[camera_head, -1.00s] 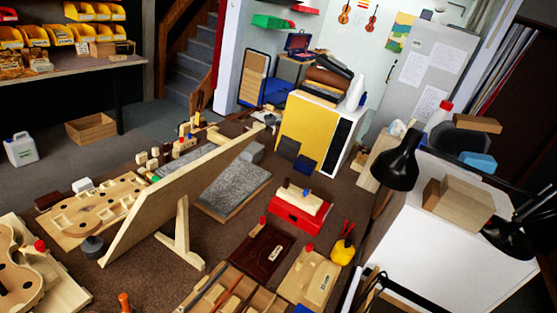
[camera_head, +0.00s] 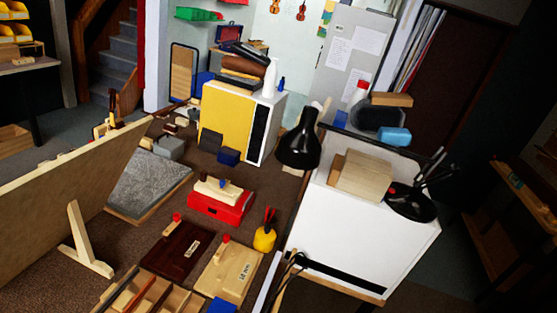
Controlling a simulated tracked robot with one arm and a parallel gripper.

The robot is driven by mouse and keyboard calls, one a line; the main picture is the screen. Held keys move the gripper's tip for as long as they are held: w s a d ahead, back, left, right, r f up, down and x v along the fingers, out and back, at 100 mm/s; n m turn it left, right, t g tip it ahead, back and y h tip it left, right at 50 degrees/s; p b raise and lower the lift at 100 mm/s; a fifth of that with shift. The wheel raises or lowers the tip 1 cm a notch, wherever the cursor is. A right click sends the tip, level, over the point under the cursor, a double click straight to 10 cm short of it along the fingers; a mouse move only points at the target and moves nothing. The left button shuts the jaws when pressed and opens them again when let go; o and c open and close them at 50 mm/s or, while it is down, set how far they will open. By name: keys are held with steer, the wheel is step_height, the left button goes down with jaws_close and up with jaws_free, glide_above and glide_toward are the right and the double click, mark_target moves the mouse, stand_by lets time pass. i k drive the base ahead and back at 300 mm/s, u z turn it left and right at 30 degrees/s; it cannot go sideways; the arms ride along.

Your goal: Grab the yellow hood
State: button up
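I see no clear yellow hood. The yellow things near me are a small rounded yellow object (camera_head: 264,239) with a red top on the brown bench, and the large flat yellow front (camera_head: 226,120) of a white cabinet farther back. The small yellow object stands upright, right of a red box (camera_head: 221,205) and just left of a white cabinet (camera_head: 350,235). A lamp with a black hood (camera_head: 299,150) hangs above and behind it. My gripper does not show in this view.
A tilted wooden board (camera_head: 70,200) stands at the left. A dark red board (camera_head: 179,251) and a pale wooden board (camera_head: 228,272) lie in front of the red box. Wooden blocks (camera_head: 362,175) and a black holder (camera_head: 411,202) stand on the white cabinet.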

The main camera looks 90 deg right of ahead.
mark_target(265, 238)
steer(key=z, duration=3.4)
steer(key=k, duration=1.05)
steer(key=u, duration=0.9)
steer(key=i, duration=1)
steer(key=u, duration=0.05)
